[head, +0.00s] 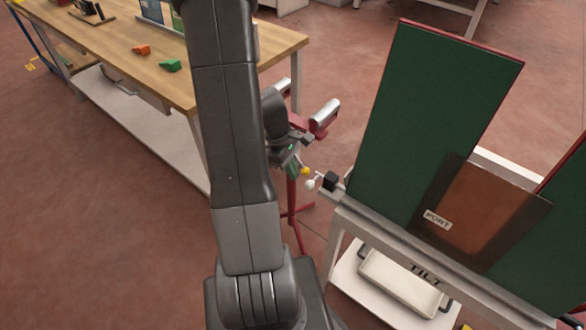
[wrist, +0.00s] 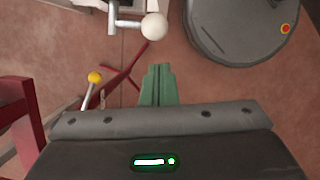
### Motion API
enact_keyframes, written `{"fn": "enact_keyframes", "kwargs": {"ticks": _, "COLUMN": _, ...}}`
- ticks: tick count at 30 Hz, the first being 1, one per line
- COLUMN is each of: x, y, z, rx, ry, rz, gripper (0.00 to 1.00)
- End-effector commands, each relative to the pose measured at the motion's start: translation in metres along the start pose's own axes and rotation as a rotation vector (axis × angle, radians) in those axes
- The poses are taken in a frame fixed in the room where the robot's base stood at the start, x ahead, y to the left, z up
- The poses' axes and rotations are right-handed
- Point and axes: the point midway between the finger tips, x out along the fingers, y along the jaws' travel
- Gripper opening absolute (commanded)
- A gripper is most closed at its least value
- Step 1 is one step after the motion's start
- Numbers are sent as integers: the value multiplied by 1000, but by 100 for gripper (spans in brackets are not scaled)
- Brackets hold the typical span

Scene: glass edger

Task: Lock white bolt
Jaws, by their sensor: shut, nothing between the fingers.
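The white bolt's round white knob (head: 310,184) sits on a short metal rod at the left end of the tilt rack's rail, beside a black block. In the wrist view the white knob (wrist: 154,26) is at the top, just beyond the fingertips, with its metal rod running left. My gripper (head: 292,170) has green fingers and hangs just up and left of the knob in the head view. In the wrist view the fingers (wrist: 158,69) are together and empty, pointing toward the knob with a gap between. A yellow knob (head: 305,171) shows close to my gripper; it also shows in the wrist view (wrist: 95,77).
The rack (head: 350,214) marked TILT carries a green panel (head: 430,110) and a brown pane (head: 487,215) marked PORT. A red stand (head: 291,205) is behind my gripper. A wooden workbench (head: 110,55) with orange and green pieces stands at the left.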

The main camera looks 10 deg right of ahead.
Motion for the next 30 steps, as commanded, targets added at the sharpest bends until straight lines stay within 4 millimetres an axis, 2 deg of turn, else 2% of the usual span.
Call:
{"fn": "enact_keyframes", "kwargs": {"ticks": 2, "x": -10, "y": 0, "z": -7, "rx": -1, "ry": 3, "rz": 4, "gripper": 0}}
{"fn": "enact_keyframes", "kwargs": {"ticks": 9, "x": -64, "y": 1, "z": -7, "rx": 1, "ry": 6, "rz": 7, "gripper": 0}}
{"fn": "enact_keyframes", "kwargs": {"ticks": 15, "x": -94, "y": 0, "z": -6, "rx": 2, "ry": 5, "rz": 5, "gripper": 0}}
{"fn": "enact_keyframes", "kwargs": {"ticks": 21, "x": -105, "y": 0, "z": -6, "rx": 1, "ry": 4, "rz": 4, "gripper": 0}}
{"fn": "enact_keyframes", "kwargs": {"ticks": 30, "x": -105, "y": 0, "z": -6, "rx": 1, "ry": 3, "rz": 3, "gripper": 0}}
